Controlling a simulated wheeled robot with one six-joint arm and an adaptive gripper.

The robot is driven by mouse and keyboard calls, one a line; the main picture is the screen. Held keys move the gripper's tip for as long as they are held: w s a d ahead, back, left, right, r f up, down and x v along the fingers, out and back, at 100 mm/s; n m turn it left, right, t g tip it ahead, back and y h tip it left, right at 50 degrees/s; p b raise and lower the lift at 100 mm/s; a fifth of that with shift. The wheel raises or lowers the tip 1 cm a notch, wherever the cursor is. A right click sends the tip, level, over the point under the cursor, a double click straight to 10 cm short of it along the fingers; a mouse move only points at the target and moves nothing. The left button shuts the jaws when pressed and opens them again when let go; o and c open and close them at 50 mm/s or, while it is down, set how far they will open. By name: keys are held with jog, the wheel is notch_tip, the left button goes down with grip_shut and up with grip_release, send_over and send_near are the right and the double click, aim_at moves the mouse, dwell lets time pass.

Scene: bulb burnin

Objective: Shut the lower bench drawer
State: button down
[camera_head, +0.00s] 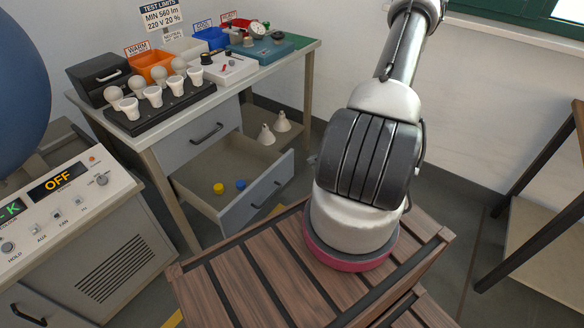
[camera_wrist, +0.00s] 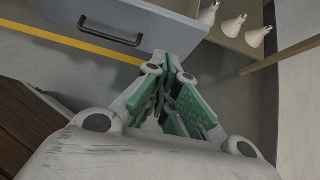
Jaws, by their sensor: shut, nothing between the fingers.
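The lower bench drawer (camera_head: 258,200) stands pulled out from the bench in the head view, with a grey front and a dark handle. A yellow piece (camera_head: 218,188) and a blue piece (camera_head: 241,184) lie in it. In the wrist view its grey front (camera_wrist: 160,28) and handle (camera_wrist: 110,32) cross the top. My gripper (camera_wrist: 170,66) is shut and empty, its green-padded fingers together near the right end of the drawer front. I cannot tell whether the tips touch it. In the head view my gripper is out of sight.
The upper drawer (camera_head: 195,140) is closed. White bulbs (camera_head: 266,135) stand on a beige surface beyond the open drawer; several show in the wrist view (camera_wrist: 231,26). The bench top (camera_head: 225,88) holds a bulb rack, bins and instruments. A control console (camera_head: 60,205) stands at left. A table (camera_head: 550,200) stands at right.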

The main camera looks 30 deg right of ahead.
send_near(285, 165)
notch_tip(285, 165, down, 3)
jog(key=s, duration=0.1)
jog(key=shift+h, duration=0.3)
jog(key=shift+w+a+f, duration=0.1)
jog(key=shift+w+a, duration=0.15)
jog(key=shift+w, duration=0.4)
jog(key=shift+w+a+f, duration=0.1)
jog(key=shift+w+a, duration=0.15)
jog(key=shift+w, duration=0.4)
jog(key=shift+w+a, duration=0.25)
jog(key=shift+w, duration=0.4)
jog(key=shift+w+a, duration=0.1)
